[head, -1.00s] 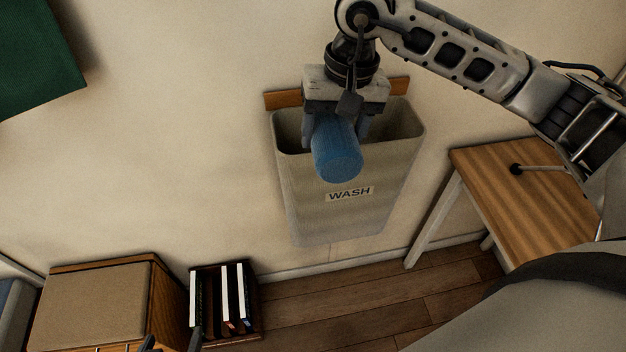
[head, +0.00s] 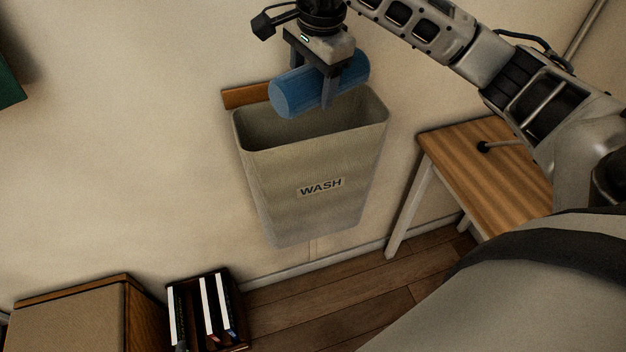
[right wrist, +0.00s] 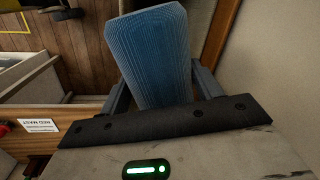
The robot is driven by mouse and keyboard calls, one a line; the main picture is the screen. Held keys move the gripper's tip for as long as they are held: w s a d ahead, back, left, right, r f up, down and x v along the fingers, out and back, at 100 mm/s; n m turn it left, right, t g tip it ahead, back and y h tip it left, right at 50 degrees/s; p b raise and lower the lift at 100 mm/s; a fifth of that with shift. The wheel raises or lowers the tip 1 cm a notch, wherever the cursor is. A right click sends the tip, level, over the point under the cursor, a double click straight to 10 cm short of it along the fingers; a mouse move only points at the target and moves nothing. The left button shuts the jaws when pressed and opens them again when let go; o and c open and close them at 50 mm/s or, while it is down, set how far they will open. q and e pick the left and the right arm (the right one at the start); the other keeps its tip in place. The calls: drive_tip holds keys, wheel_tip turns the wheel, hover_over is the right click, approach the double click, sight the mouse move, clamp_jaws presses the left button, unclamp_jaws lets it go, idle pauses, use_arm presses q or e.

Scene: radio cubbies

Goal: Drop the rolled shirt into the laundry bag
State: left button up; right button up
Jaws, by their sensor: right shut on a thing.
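The rolled shirt is a blue ribbed cylinder (head: 290,96); it also fills the middle of the right wrist view (right wrist: 155,60). My right gripper (head: 325,85) is shut on it. In the head view the shirt lies nearly level, its left end slightly lower, above the bag's open mouth near the back rim. The laundry bag (head: 305,220) is a beige-grey open-topped holder marked WASH, hanging on the wall. Its front and part of its dark inside show; the shirt and gripper cover part of its back rim. My left gripper is not in view.
A wooden table (head: 485,180) stands to the right of the bag. A small dark rack of upright books (head: 208,310) and a box-like cabinet (head: 70,320) are at the lower left. A wooden strip (head: 246,95) is on the wall behind the bag.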

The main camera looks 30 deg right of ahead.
drive_tip(key=shift+f+b, duration=0.3)
drive_tip(key=shift+f, duration=0.6)
drive_tip(key=o, duration=1.1)
drive_tip(key=r, duration=0.5)
drive_tip(key=s+r, duration=0.1)
drive_tip(key=r, duration=0.1)
drive_tip(key=shift+r+b, duration=0.2)
drive_tip(key=shift+b, duration=0.15)
drive_tip(key=r, duration=0.2)
drive_tip(key=s+r+p, duration=0.1)
drive_tip(key=r, duration=0.2)
drive_tip(key=r+p, duration=0.1)
drive_tip(key=r, duration=0.2)
drive_tip(key=shift+s+d+r, duration=0.15)
drive_tip(key=shift+s+r, duration=0.1)
